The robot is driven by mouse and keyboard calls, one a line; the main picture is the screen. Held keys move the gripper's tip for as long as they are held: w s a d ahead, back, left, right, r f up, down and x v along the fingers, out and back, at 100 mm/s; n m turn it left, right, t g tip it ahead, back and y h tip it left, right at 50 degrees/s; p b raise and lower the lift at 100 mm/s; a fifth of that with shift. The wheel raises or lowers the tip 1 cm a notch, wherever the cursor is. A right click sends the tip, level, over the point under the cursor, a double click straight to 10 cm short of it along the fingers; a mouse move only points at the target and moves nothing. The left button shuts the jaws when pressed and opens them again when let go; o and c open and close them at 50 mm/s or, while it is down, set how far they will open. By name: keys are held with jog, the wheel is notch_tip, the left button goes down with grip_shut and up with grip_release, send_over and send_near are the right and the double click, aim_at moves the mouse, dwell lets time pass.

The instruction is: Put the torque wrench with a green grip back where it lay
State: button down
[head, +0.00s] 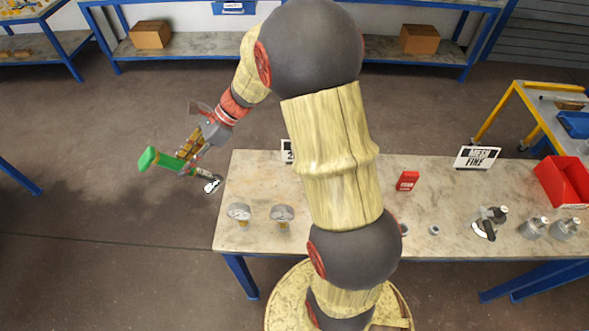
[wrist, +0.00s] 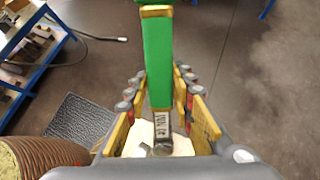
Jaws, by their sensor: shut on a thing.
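The torque wrench with a green grip (head: 165,160) is held in the air, left of the table's left edge. Its green end points left and its metal head points right, close to the table's corner. My gripper (head: 192,148) is shut on it near the middle. In the wrist view the green grip (wrist: 157,60) stands up between the yellow finger pads of my gripper (wrist: 162,125), with a marked metal shaft below it. The place where the wrench lay cannot be told from these frames.
The table (head: 255,180) bears two gauges (head: 282,213) at its left, a red box (head: 407,181), a sign (head: 477,157), metal fittings (head: 534,228) and a red bin (head: 565,182). My arm hides its middle. Blue-framed shelves (head: 200,48) stand behind. The floor at left is open.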

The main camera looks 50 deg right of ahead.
aim_at(217, 175)
jog(key=s+d+f+n+g+h+p, duration=0.1)
jog(key=s+d+f+n+g+h, duration=0.3)
jog(key=s+d+n, duration=0.65)
jog(key=s+d+f+n+g+h+p, duration=0.2)
jog(key=s+d+f+n+h, duration=0.35)
jog(key=d+n, duration=0.7)
jog(key=f+n+b, duration=0.1)
jog(key=s+d+f+n+t+b, duration=0.1)
jog(key=f, duration=0.1)
jog(key=d+f+n+t+b, duration=0.1)
jog(key=f, duration=0.1)
jog(key=shift+s+d, duration=0.15)
jog(key=shift+r, duration=0.1)
